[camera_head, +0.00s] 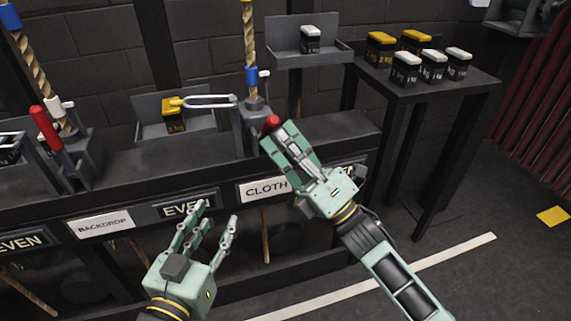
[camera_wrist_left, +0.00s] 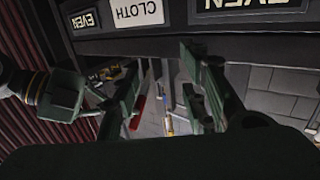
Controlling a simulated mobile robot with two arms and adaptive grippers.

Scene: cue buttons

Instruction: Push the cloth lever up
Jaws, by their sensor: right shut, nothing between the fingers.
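The red handle (camera_head: 271,123) of the cloth lever stands above the white CLOTH label (camera_head: 264,190) at the front of the rail. Most of the lever below its red end is hidden behind my right gripper. My right gripper (camera_head: 279,138) is shut and empty, with its fingertips at or just beneath the red end; I cannot tell if they touch. My left gripper (camera_head: 215,213) is open and empty, lower left of the label, in front of the rail. In the left wrist view its spread fingers (camera_wrist_left: 163,80) show, with a red handle (camera_wrist_left: 138,108) beyond them.
Another red-handled lever (camera_head: 45,128) stands at left above the BACKDROP label (camera_head: 101,224). Ropes (camera_head: 250,40) rise behind the rail. A dark table (camera_head: 425,92) with several weights stands at back right.

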